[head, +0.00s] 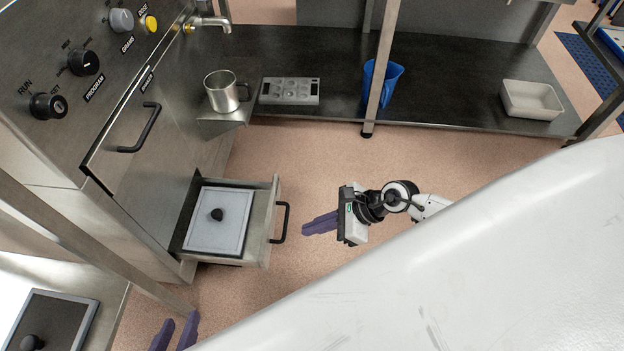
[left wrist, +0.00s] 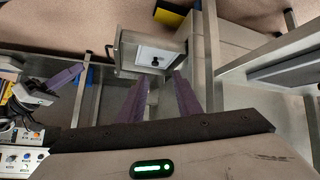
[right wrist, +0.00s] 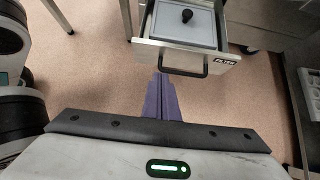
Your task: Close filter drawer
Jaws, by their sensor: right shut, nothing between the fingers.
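The filter drawer (head: 268,232) stands pulled out of the steel machine at its lower front. It has a black bar handle (head: 283,222), and a grey plate with a black knob (head: 216,214) lies inside. In the right wrist view the drawer front (right wrist: 221,63) is just beyond my fingers. My right gripper (head: 306,228) is shut and empty, a little to the right of the handle and apart from it in the head view. My left gripper (head: 175,335) is at the bottom edge; its purple fingers are apart and empty in the left wrist view (left wrist: 158,82).
Above the drawer is a closed steel door with a handle (head: 140,128). A steel mug (head: 222,92) stands on a small ledge under a tap. A low dark shelf behind holds a grey moulded tray (head: 289,91), a blue container (head: 391,76) and a white tray (head: 531,100). Floor right of the drawer is clear.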

